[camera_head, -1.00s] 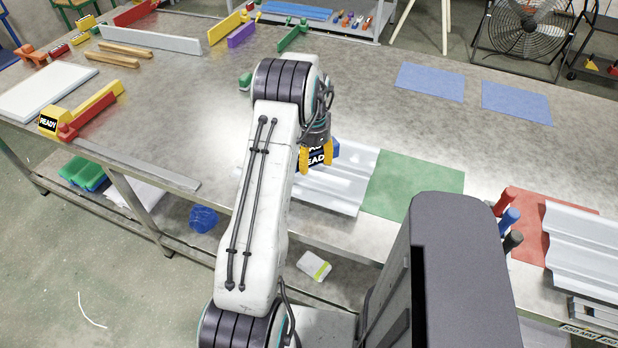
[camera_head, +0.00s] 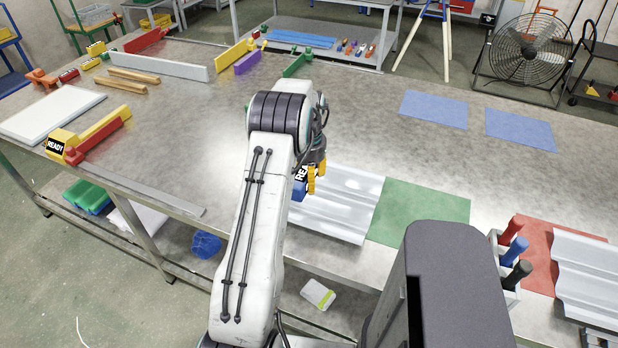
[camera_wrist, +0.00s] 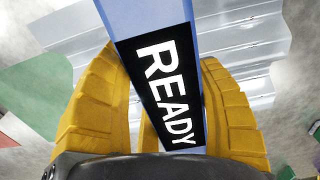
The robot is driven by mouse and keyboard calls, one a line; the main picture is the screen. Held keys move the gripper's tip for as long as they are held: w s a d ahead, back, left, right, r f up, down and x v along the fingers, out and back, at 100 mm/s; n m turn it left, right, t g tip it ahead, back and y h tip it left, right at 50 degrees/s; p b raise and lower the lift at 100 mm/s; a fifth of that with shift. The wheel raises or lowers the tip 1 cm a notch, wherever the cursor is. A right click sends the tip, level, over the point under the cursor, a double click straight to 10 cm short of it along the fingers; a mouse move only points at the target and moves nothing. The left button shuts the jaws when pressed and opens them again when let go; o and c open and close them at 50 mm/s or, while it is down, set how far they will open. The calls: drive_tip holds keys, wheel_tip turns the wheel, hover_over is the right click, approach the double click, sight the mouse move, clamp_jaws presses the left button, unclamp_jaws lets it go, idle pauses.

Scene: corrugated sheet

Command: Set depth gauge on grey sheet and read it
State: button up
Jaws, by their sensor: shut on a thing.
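My gripper (camera_head: 314,180) has yellow fingers and is shut on the blue depth gauge (camera_head: 299,190). In the wrist view the gauge (camera_wrist: 172,85) lies between both fingers (camera_wrist: 165,110), its black label reading "READY". The grey corrugated sheet (camera_head: 345,200) lies on the bench in front of the column, partly behind my arm; it also shows behind the gauge in the wrist view (camera_wrist: 250,40). The gauge is over or beside the sheet's left part. Whether it touches the sheet cannot be told.
A green mat (camera_head: 425,212) lies right of the sheet, and a red mat (camera_head: 535,255) with another corrugated sheet (camera_head: 588,275) further right. Red, blue and black-handled pens (camera_head: 514,250) stand by my column. Two blue mats (camera_head: 434,109) lie behind. A yellow "READY" device (camera_head: 62,145) sits at left.

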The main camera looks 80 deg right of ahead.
drive_tip(key=shift+f, duration=0.15)
drive_tip(key=shift+f+b, duration=3.35)
drive_tip(key=shift+f, duration=0.75)
drive_tip(key=shift+f, duration=0.2)
drive_tip(key=o, duration=1.3)
wheel_tip(320, 180, up, 12)
drive_tip(key=shift+r, duration=0.1)
